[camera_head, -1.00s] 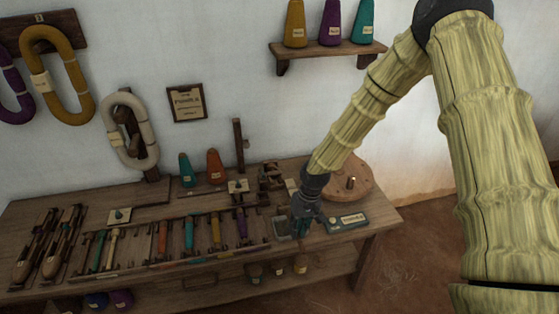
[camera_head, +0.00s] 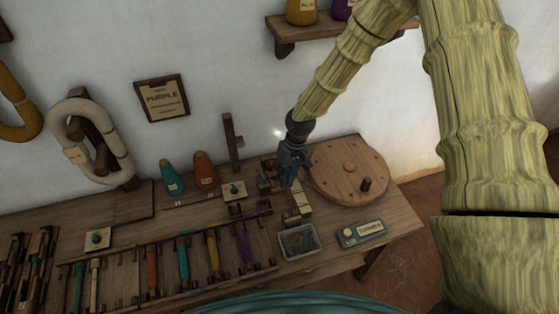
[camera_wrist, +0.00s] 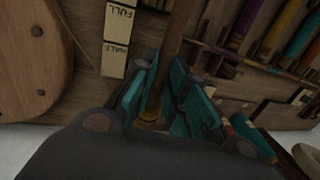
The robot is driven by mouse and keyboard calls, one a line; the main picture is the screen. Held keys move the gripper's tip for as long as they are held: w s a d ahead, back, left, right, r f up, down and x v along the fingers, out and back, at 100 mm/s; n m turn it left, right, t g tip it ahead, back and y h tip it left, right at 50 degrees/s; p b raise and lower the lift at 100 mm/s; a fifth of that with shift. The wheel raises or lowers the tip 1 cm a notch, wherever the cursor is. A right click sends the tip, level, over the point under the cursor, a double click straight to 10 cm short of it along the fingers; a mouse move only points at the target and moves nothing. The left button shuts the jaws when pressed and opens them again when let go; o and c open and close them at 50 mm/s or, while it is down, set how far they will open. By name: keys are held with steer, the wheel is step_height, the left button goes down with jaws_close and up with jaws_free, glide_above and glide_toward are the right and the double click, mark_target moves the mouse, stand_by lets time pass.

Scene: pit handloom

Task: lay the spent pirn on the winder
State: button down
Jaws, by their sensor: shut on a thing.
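My gripper (camera_head: 288,181) is at the left edge of the winder's round wooden wheel (camera_head: 347,170), above the bench. In the wrist view my teal fingers (camera_wrist: 164,100) are closed around a thin bare brown wooden rod, the spent pirn (camera_wrist: 179,35). In the head view the pirn cannot be made out. Small wooden winder parts (camera_head: 264,181) stand just left of my gripper. Whether the pirn touches them cannot be told.
A FULL/HALF gauge strip (camera_wrist: 117,40) lies beside the wheel. A grey tray (camera_head: 299,242) and a labelled box (camera_head: 361,234) are in front. A rack (camera_head: 203,278) of coloured pirns lies left. Two cones (camera_head: 205,170) and an upright post (camera_head: 231,143) stand behind.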

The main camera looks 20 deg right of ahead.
steer(key=shift+w, duration=0.25)
steer(key=shift+s+b, duration=0.35)
steer(key=shift+s, duration=0.15)
steer(key=shift+s+f, duration=0.1)
steer(key=shift+f, duration=0.05)
steer(key=f, duration=0.1)
steer(key=w+f+b, duration=0.1)
steer(key=f, duration=0.1)
steer(key=shift+w+b, duration=0.1)
steer(key=shift+b, duration=0.2)
steer(key=shift+d+b+x, duration=0.25)
steer(key=shift+b+x, duration=0.4)
steer(key=shift+x, duration=0.55)
steer(key=shift+d+b+x, duration=0.2)
steer(key=shift+b+x, duration=0.45)
steer(key=shift+x, duration=0.55)
steer(key=c, duration=1)
jaws_free()
steer(key=shift+c, duration=0.2)
